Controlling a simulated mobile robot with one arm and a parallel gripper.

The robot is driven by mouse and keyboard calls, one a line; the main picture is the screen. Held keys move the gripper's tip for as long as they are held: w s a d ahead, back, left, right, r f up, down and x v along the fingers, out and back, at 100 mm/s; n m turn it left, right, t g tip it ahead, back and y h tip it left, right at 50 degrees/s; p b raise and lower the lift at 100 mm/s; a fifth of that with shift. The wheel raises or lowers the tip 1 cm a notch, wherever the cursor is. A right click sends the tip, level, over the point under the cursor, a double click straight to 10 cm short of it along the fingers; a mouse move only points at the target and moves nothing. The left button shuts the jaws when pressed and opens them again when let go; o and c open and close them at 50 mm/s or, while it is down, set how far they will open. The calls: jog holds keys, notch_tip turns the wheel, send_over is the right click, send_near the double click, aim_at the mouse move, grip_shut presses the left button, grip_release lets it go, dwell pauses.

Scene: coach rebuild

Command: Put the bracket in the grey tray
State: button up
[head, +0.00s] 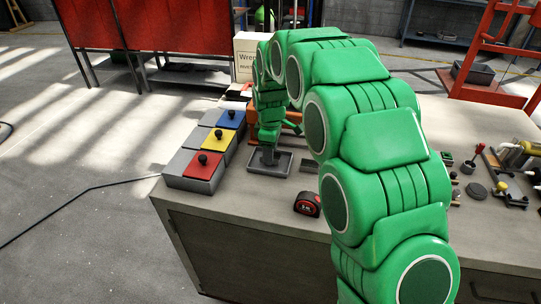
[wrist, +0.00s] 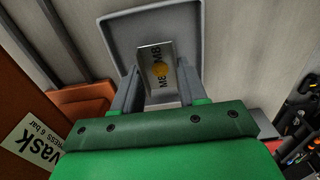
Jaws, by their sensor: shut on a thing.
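My gripper (wrist: 157,85) is shut on a metal bracket (wrist: 163,58), a silvery plate with a yellow dot and M8 markings, seen between the two grey fingers in the wrist view. The grey tray (wrist: 115,35) lies behind the bracket there, and the bracket overlaps it in the picture. In the head view my gripper (head: 268,156) points down over the small grey tray (head: 285,168) on the bench. The bracket cannot be made out there. I cannot tell whether the bracket touches the tray floor.
A tape measure (head: 307,204) lies in front. Several small parts and tools lie at the bench's right. My arm hides the middle.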

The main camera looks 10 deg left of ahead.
jog(key=shift+f, duration=0.75)
jog(key=shift+f, duration=0.15)
jog(key=o, duration=1.2)
jog(key=shift+r, duration=6.15)
